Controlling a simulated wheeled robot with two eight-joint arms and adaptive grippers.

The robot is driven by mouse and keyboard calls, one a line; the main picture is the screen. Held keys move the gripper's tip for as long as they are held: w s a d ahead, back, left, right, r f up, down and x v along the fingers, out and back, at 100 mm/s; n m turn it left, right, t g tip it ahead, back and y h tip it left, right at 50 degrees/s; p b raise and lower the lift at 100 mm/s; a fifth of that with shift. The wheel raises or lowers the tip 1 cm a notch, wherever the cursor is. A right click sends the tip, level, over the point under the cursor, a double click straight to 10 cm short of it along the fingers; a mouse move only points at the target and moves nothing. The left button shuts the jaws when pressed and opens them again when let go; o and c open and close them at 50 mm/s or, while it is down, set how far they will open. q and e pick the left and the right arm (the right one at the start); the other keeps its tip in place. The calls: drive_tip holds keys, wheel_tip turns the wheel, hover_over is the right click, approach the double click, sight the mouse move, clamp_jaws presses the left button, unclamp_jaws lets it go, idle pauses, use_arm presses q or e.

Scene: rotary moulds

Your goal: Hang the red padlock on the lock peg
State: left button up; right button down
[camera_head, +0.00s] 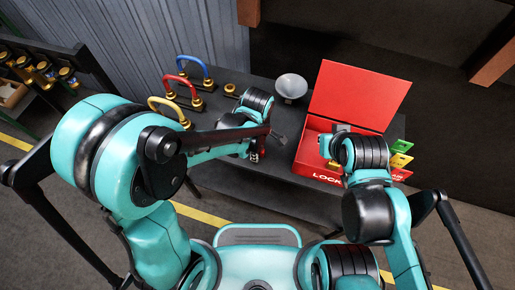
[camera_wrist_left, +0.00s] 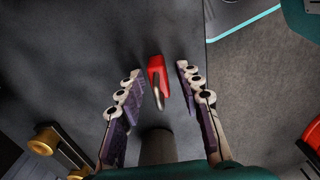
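The red padlock (camera_wrist_left: 158,73) shows in the left wrist view with its metal shackle toward the gripper. It is between the two fingers of my left gripper (camera_wrist_left: 159,72), with a visible gap on each side. That gripper is open. In the head view my left gripper (camera_head: 262,145) points down over the dark table, and the padlock is mostly hidden by it. My right gripper (camera_head: 333,160) is over the open red box; its fingers are too hidden to tell their state. I cannot tell for sure which part is the lock peg.
The red box (camera_head: 318,184) stands at right on the dark table (camera_head: 228,180), lid up, with coloured tags (camera_head: 401,146) beside it. Blue (camera_head: 192,60), red (camera_head: 180,80) and yellow (camera_head: 165,102) loops stand at left. A grey bowl (camera_head: 291,85) is at the back.

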use_arm(q)
drive_tip(key=shift+r, duration=0.15)
wheel_tip(320, 180, up, 12)
drive_tip(key=p, duration=0.4)
drive_tip(key=shift+p, duration=0.3)
drive_tip(key=s+a+r+m+t, duration=0.2)
drive_tip(key=a+r+m+t, duration=0.1)
drive_tip(key=a+m, duration=0.4)
drive_tip(key=s+a+r+m+t, duration=0.2)
drive_tip(key=a+r+m+t, duration=0.2)
drive_tip(key=a+m, duration=0.3)
drive_tip(key=a, duration=0.3)
drive_tip(key=shift+s+a+r, duration=0.2)
drive_tip(key=shift+s+a, duration=0.05)
drive_tip(key=shift+a, duration=0.05)
